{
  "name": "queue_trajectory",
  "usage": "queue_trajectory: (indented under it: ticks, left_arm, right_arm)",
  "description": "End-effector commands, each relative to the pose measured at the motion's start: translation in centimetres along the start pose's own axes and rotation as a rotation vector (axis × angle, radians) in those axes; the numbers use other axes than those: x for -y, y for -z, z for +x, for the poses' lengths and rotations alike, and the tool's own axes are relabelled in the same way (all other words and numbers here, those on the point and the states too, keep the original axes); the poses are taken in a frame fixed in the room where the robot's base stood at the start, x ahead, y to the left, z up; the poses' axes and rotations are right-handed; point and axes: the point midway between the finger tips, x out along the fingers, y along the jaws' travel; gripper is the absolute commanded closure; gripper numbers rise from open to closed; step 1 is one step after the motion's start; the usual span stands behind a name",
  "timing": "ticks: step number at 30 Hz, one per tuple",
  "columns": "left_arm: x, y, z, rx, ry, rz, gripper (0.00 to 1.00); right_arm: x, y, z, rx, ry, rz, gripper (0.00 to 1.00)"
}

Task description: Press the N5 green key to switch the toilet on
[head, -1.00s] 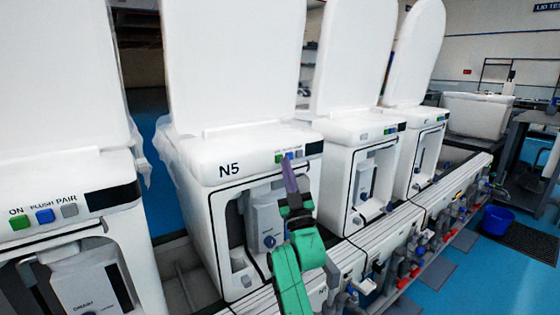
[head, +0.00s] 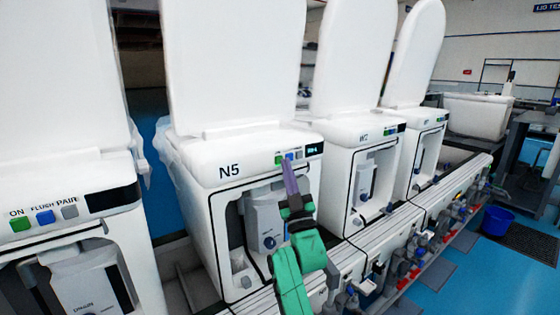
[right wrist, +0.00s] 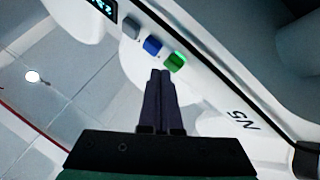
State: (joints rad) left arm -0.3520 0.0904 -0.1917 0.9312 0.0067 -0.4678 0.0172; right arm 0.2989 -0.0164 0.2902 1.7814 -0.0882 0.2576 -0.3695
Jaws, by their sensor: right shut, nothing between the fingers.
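The toilet marked N5 (head: 215,150) stands in the middle of the head view with its lid up. Its green key (head: 279,160) is at the left of a short row of keys, and it shows clearly in the right wrist view (right wrist: 174,61). The N5 display (head: 315,149) is lit with small characters, also visible in the right wrist view (right wrist: 103,8). My right gripper (head: 288,166) is shut and empty, its fingertips (right wrist: 160,75) right by the green key. I cannot tell whether they touch it. My left gripper is not in view.
N5's blue key (right wrist: 152,45) and grey key (right wrist: 130,28) sit beside the green one. The left toilet (head: 75,190) has its own green key (head: 20,224) and a dark display. More toilets (head: 365,150) stand to the right, above pipes and valves (head: 420,250).

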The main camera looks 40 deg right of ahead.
Motion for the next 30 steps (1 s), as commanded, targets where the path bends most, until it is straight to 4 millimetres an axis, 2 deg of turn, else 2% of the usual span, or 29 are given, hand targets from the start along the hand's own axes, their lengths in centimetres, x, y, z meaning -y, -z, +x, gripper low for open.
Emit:
queue_trajectory:
  ticks: [11, 24, 30]
  left_arm:
    - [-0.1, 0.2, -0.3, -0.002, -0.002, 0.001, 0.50]
    - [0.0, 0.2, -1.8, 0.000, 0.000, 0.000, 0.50]
    - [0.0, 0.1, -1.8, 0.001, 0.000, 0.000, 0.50]
  right_arm:
    - [-0.4, 0.4, -0.5, 0.000, 0.000, -0.001, 1.00]
    - [-3.0, 3.1, -4.1, 0.002, 0.000, -0.001, 1.00]
    - [-3.4, 3.4, -4.6, 0.000, -0.001, 0.000, 1.00]
